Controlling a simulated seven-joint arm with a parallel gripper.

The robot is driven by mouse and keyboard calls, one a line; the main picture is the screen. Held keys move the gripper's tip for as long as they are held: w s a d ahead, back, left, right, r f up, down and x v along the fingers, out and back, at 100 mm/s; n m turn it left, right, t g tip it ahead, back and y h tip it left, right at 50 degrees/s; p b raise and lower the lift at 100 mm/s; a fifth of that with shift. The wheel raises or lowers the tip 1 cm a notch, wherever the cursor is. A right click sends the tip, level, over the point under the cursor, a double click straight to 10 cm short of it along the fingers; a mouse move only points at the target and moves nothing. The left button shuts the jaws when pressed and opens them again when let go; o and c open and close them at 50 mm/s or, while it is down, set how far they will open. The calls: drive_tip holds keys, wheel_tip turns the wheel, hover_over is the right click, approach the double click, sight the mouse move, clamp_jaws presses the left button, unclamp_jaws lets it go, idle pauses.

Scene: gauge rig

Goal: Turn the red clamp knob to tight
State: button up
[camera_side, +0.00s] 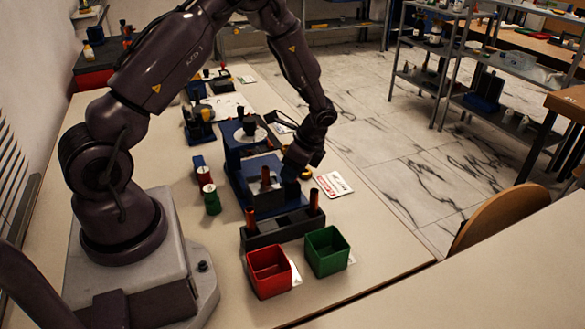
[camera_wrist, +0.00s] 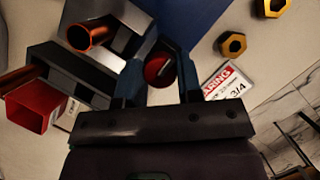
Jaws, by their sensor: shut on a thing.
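The red clamp knob (camera_wrist: 156,70) shows in the wrist view between the two blue fingers of my gripper (camera_wrist: 158,78). My gripper is shut on the knob, with one finger on each side of it. A dark mark crosses the knob's face, but I cannot tell its setting. In the side view my gripper (camera_side: 291,172) reaches down at the right side of the blue gauge rig (camera_side: 236,178). The knob is hidden there behind my gripper and the rig's parts.
A dark slotted block (camera_side: 280,230) with copper-coloured pins stands in front of the rig, before a red bin (camera_side: 269,272) and a green bin (camera_side: 326,251). Brass hex nuts (camera_wrist: 232,44) and a printed card (camera_wrist: 222,80) lie nearby. The table's right front is clear.

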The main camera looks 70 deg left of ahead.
idle(0.4)
drive_tip(key=o, duration=0.6)
drive_tip(key=v, duration=1.3)
drive_tip(key=shift+d, duration=0.1)
drive_tip(key=shift+o, duration=0.2)
